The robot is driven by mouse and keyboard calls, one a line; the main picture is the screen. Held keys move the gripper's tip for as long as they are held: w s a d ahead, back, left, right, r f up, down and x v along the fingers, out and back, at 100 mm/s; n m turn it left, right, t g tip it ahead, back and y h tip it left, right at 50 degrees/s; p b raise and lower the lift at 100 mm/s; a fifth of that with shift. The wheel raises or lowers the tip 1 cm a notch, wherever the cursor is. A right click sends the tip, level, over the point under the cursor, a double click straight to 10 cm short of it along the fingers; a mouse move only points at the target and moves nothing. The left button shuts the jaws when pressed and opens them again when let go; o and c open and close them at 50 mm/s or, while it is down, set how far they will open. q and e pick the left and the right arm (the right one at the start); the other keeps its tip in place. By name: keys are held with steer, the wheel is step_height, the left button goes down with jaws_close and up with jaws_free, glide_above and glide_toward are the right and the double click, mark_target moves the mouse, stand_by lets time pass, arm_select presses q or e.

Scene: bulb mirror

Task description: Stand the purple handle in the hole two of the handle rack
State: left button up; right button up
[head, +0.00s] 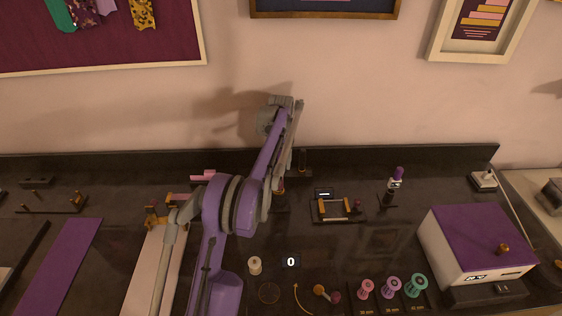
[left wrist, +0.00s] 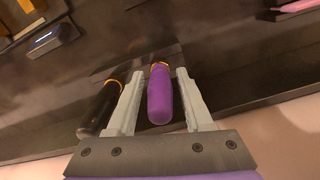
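The purple handle (left wrist: 160,98), with an orange collar at its far end, lies between the fingers of my left gripper (left wrist: 160,73) in the left wrist view. A gap shows on each side of it, so the gripper is open around it. A black handle (left wrist: 101,108) with a similar collar stands beside the left finger. It also shows in the head view (head: 302,160). The handle rack is a dark plate beneath the handles, hard to make out against the dark counter; its holes are not clearly seen. In the head view my left arm hides most of this spot. My right gripper is not in view.
A small framed stand (head: 334,209) is right of the rack, then a purple-topped tool (head: 397,174) on a stand. A white box with a purple lid (head: 475,240) is at the right. Coloured spools (head: 391,288) line the front. A pink item (head: 203,177) lies left.

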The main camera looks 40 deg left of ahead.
arm_select(q)
steer(key=shift+o, duration=0.8)
step_height(320, 180, up, 11)
steer(key=shift+f+p, duration=0.2)
steer(key=shift+p, duration=0.4)
steer(key=shift+r, duration=0.1)
